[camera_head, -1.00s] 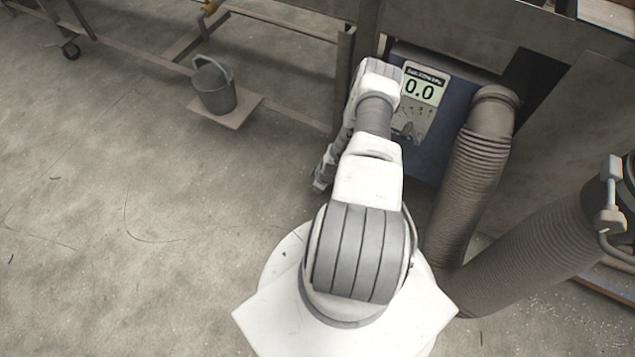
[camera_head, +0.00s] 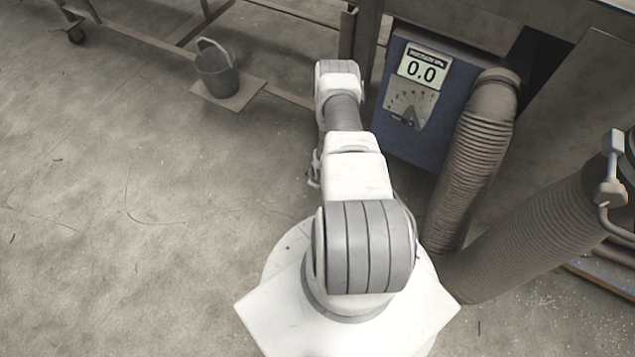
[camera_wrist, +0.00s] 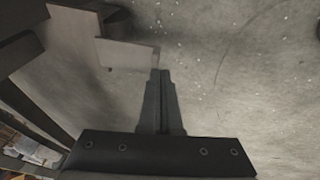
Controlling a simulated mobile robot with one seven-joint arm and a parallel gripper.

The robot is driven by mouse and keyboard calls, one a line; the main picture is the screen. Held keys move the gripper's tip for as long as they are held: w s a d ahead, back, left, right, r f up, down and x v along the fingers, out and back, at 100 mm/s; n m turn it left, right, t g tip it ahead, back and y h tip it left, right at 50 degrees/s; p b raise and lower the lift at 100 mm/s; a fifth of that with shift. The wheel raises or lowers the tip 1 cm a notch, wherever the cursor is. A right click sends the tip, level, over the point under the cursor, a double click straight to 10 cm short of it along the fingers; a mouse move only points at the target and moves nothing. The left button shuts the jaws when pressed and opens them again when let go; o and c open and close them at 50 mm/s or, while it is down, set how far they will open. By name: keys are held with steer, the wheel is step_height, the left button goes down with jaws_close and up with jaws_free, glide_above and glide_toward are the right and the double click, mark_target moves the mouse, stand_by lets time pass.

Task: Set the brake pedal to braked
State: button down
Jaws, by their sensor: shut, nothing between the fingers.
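I cannot identify the brake pedal for certain. In the wrist view a flat grey-brown plate (camera_wrist: 127,55) juts out to the right from a larger brown panel (camera_wrist: 73,38), and it may be the pedal. My gripper (camera_wrist: 160,73) is shut and empty, with its fingertips just below and beside the right end of that plate in the picture. I cannot tell whether they touch it. In the head view my arm hides most of the gripper, and I cannot tell if the pedal shows there.
A grey bucket (camera_head: 216,70) stands on a flat board (camera_head: 243,93) by the metal frame. A blue box (camera_head: 425,125) with a display reading 0.0 and a ribbed hose (camera_head: 470,165) stand right of my arm. Bare concrete floor (camera_head: 130,190) lies open at left.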

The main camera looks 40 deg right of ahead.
steer(key=shift+f, duration=0.2)
steer(key=shift+r, duration=0.1)
steer(key=shift+r+p, duration=0.55)
steer(key=shift+r, duration=0.15)
